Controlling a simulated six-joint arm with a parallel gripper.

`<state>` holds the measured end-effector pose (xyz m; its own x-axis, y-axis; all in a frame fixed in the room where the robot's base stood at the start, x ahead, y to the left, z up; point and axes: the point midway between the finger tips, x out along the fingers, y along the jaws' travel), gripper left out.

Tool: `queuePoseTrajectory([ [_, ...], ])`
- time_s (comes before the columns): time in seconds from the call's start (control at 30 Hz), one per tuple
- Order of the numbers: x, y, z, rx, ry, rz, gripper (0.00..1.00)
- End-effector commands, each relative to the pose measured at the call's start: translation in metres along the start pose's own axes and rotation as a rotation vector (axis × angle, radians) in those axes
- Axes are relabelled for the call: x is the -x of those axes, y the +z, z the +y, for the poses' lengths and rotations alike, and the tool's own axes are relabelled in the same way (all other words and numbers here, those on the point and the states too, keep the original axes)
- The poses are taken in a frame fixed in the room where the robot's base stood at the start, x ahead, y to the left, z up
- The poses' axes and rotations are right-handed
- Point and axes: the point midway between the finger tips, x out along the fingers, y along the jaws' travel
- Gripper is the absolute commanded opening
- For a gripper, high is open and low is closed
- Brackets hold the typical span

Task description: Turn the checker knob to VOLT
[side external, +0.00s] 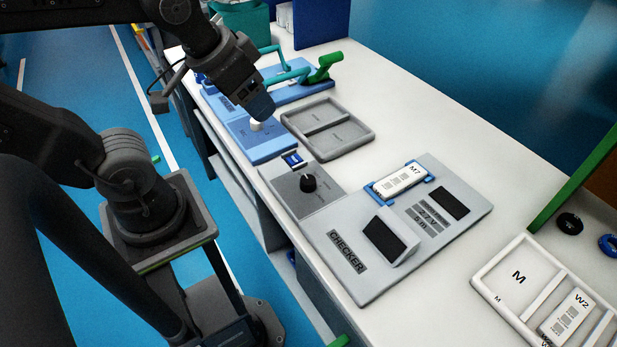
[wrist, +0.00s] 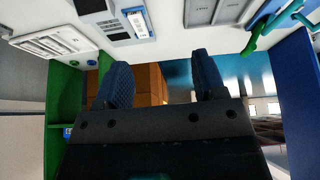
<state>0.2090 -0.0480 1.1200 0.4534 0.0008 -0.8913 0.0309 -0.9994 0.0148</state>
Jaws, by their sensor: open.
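The checker (side external: 330,225) is a grey panel on the white bench in the side view. Its black knob (side external: 308,184) stands on the smaller left section, beside a small blue-and-white display; the dial lettering is too small to read. A white module marked M7 (side external: 401,179) sits in a blue holder on the checker. My gripper (side external: 262,110) is over the blue panel, up and left of the black knob and apart from it. In the wrist view my gripper (wrist: 160,60) has its two fingers spread with nothing between them. The knob does not show in the wrist view.
A blue panel (side external: 272,150) with a white knob (side external: 256,125) lies close below my gripper; contact is unclear. A grey two-part tray (side external: 288,118) lies beside it. Green levers (side external: 325,66) rise behind. A white tray (side external: 482,280) holds a W2 module. Bare bench lies behind the checker.

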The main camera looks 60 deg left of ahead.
Motion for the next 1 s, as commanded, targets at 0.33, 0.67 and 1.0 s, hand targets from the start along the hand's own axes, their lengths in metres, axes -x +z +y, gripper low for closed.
queuePoseTrajectory([
  [0.33, -0.081, -0.037, -0.005, 0.398, -0.066, -0.259, 0.64],
  [0.67, -0.158, -0.043, -0.011, 0.703, -0.176, -0.426, 0.64],
  [1.0, -0.188, -0.030, -0.012, 0.739, -0.194, -0.448, 0.64],
])
